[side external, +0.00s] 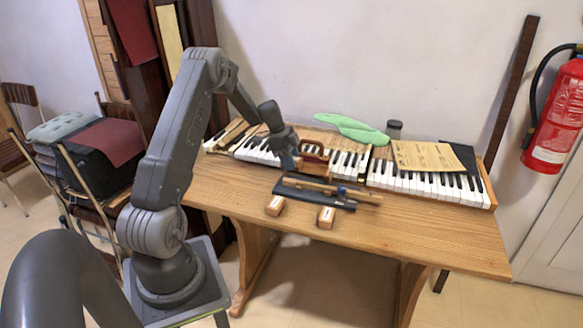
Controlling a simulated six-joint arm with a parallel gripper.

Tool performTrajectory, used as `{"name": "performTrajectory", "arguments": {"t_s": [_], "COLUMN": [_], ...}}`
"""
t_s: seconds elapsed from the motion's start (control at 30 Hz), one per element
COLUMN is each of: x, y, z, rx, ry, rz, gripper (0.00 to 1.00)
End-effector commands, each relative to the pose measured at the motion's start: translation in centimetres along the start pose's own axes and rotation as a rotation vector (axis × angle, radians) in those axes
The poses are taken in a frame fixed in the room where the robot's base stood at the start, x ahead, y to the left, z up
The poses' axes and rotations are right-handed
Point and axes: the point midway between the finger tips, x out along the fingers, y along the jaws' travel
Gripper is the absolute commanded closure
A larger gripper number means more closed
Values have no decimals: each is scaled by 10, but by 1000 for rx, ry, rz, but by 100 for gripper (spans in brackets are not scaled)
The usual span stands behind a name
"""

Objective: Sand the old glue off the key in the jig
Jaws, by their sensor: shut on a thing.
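My gripper (289,155) is over the left part of the keyboard, pointing down. It is shut on a small bluish piece (288,162), too small here to name for sure. Just right of it is a reddish-brown wooden piece (315,154) that looks like the jig. A key in it cannot be made out clearly, nor any glue. I cannot tell whether the held piece touches the jig. Two small wooden blocks with pale labels, one on the left (275,206) and one on the right (326,217), lie near the table's front edge.
A dark mat (290,195) with long thin tools lies in front of the keyboard (420,184). A green cloth (350,127), a dark jar (394,130) and a yellowish paper (425,155) are behind or on it. Loose keys (232,134) lie at left. The table's right front is clear.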

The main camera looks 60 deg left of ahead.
Motion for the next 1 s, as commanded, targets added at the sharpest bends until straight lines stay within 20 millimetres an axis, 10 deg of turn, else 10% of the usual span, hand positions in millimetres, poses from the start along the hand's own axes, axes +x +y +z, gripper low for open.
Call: {"name": "performTrajectory", "arguments": {"t_s": [1.0], "x": [-28], "y": [6], "z": [-8], "rx": [0], "ry": [0], "rz": [1], "gripper": [80]}}
